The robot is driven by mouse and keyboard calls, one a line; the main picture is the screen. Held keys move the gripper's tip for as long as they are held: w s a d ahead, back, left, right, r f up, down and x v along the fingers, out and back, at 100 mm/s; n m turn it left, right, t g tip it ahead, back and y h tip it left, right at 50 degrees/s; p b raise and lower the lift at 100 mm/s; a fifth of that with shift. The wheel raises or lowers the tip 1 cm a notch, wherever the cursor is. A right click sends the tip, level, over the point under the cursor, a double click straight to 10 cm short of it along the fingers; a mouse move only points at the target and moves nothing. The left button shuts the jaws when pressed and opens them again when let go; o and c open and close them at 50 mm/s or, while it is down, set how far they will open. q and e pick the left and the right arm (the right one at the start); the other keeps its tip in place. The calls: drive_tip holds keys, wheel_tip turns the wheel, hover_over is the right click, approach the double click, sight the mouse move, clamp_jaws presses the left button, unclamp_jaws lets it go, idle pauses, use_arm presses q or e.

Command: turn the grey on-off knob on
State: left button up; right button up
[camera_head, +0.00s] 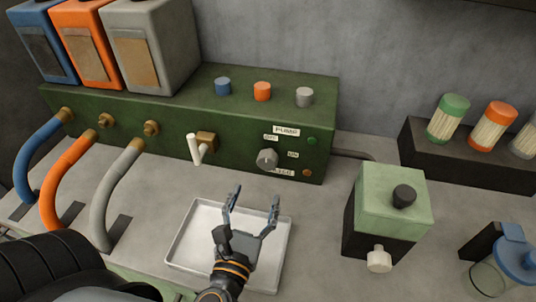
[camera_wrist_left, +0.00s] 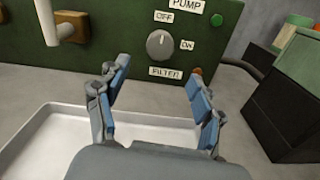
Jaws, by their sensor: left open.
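The grey on-off knob (camera_head: 267,158) is on the front of the green pump box (camera_head: 170,128), and it also shows in the left wrist view (camera_wrist_left: 160,44). OFF is above it, ON to its right and FILTER below. Its pale mark seems to point up toward OFF. My left gripper (camera_head: 256,195) is open and empty, in front of and below the knob, over the white tray. In the left wrist view the fingertips (camera_wrist_left: 157,72) are spread apart, with the knob beyond and between them, not touched. My right gripper is not in view.
The white tray (camera_head: 187,243) lies in front of the box. A white lever (camera_head: 194,149) sticks out left of the knob. A pale green box (camera_head: 395,195) stands to the right. Blue, orange and grey hoses (camera_head: 118,190) are at left. Blue, orange and grey caps (camera_head: 304,97) top the pump box.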

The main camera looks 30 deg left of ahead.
sight(266, 164)
use_arm(q)
drive_tip(key=p+x, duration=0.3)
drive_tip(key=x, duration=0.7)
drive_tip(key=shift+w, duration=0.2)
drive_tip(key=shift+w+a, duration=0.1)
drive_tip(key=shift+w, duration=0.35)
drive_tip(key=shift+c, duration=1.2)
drive_tip(key=shift+p, duration=0.35)
drive_tip(key=c, duration=0.9)
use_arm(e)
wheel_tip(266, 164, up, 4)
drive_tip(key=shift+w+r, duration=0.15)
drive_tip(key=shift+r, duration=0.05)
